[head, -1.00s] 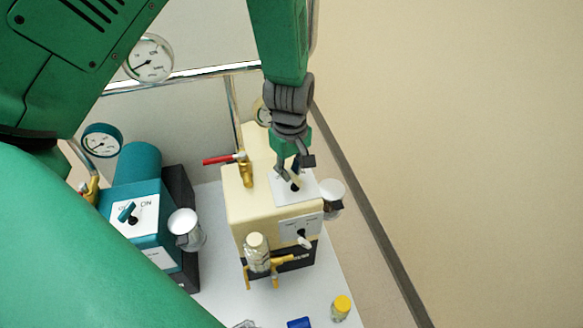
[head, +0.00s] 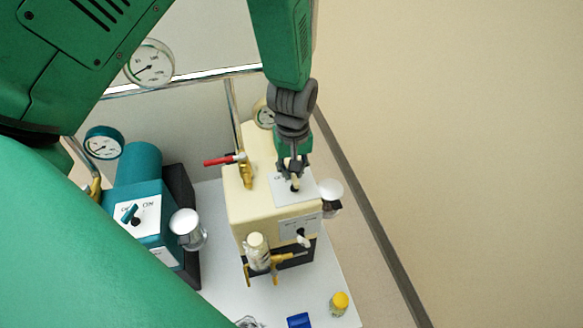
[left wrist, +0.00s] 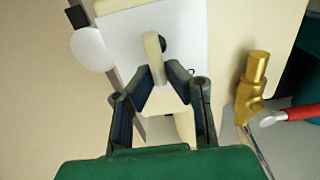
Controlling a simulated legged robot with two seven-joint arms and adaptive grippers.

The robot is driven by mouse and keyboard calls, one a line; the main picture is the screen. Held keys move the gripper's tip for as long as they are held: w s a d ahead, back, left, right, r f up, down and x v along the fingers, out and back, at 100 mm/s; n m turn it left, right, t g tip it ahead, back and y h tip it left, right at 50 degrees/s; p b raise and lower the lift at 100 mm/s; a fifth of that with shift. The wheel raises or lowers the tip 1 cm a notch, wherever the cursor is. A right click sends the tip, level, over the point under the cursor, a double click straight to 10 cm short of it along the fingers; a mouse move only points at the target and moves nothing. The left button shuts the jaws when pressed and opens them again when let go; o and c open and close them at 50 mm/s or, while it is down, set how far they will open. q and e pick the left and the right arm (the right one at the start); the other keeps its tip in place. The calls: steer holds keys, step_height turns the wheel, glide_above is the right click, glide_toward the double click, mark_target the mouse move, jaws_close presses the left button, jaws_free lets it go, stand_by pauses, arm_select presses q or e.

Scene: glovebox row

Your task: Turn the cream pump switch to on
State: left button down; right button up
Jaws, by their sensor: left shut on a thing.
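The cream pump (head: 258,200) stands on the white bench, with a white switch plate (head: 316,188) on its top. In the left wrist view the cream switch lever (left wrist: 154,55) rises from a dark hub on the plate (left wrist: 190,25). My left gripper (head: 294,172) reaches down from above onto the switch. In the left wrist view its fingertips (left wrist: 160,76) close around the lever's near end. The fingers hide most of the switch and plate lettering in the head view, so I cannot read its setting. My right gripper is not in view.
A teal pump (head: 140,205) with its own switch stands to the left. A red-handled brass valve (head: 225,160) is close left of my gripper. A white-capped vessel (head: 329,190) is close right. A yellow-capped vial (head: 340,303) and blue item (head: 299,321) lie in front.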

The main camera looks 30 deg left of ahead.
mark_target(294, 174)
arm_select(q)
steer(key=shift+s+d+f, duration=0.1)
steer(key=shift+s+d, duration=0.15)
steer(key=shift+s, duration=0.05)
steer(key=c, duration=1.6)
jaws_free()
steer(key=shift+d, duration=0.1)
steer(key=shift+d+r, duration=0.2)
steer(key=shift+w+r, duration=0.1)
steer(key=shift+r, duration=0.05)
step_height(294, 174, up, 12)
steer(key=shift+d, duration=0.25)
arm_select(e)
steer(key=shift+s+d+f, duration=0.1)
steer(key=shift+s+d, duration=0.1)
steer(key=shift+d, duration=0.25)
arm_select(q)
steer(key=shift+a+f, duration=0.1)
steer(key=shift+f, duration=0.1)
steer(key=shift+a, duration=0.25)
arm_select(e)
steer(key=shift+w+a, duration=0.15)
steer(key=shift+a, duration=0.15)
